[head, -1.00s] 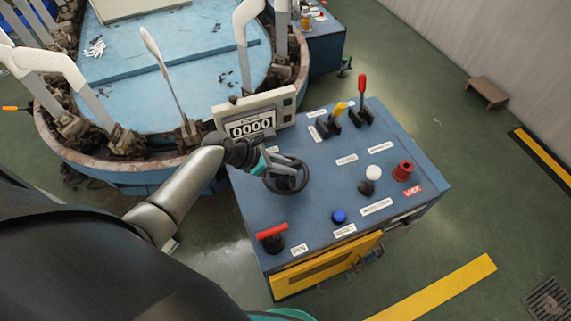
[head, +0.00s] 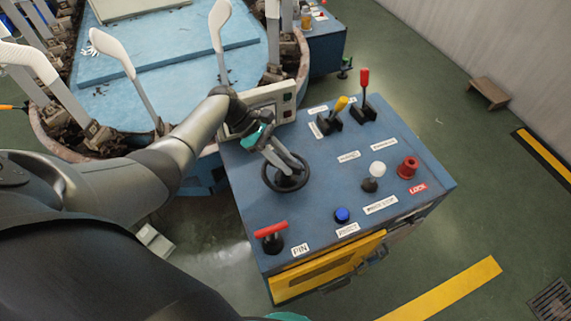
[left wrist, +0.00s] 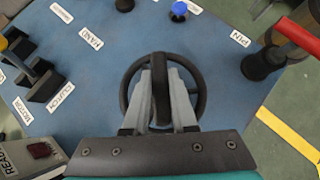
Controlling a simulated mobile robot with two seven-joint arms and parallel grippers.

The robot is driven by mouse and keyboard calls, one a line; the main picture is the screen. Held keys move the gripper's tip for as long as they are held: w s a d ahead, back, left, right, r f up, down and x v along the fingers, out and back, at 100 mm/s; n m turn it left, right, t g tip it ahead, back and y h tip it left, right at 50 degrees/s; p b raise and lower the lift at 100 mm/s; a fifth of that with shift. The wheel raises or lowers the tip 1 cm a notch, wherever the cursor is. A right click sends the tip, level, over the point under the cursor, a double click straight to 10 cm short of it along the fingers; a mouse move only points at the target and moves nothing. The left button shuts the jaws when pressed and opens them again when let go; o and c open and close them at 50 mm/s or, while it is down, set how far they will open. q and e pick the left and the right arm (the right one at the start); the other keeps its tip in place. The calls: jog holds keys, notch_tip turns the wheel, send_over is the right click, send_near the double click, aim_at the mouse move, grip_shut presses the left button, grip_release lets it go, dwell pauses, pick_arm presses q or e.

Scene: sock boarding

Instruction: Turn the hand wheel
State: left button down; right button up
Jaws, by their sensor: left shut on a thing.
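The black hand wheel (head: 268,182) stands on the blue top of the control cabinet (head: 245,215). My left gripper (head: 291,168) reaches over the wheel from its far side in the head view. In the left wrist view the wheel (left wrist: 203,92) is seen from above, and the gripper (left wrist: 160,95) is shut on its dark handle between the two grey fingers. The counter box (head: 270,95) behind the wheel is partly covered by my left arm, and its digits are hidden. My right gripper is not in view.
Close by on the cabinet are a red T-handle (head: 271,230), a blue button (head: 342,215), a white-knobbed lever (head: 374,174), a red knob (head: 408,167), and yellow (head: 339,106) and red-topped (head: 364,84) levers. The blue round machine (head: 180,60) with white sock forms stands behind.

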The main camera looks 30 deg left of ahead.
pick_arm(q)
jog(key=shift+f+m+g+b, duration=0.1)
jog(key=shift+m+g+b, duration=1)
jog(key=shift+m, duration=0.3)
jog(key=c, duration=0.7)
grip_release()
jog(key=shift+b+v, duration=0.65)
jog(key=shift+v, duration=7)
jog(key=shift+d, duration=0.15)
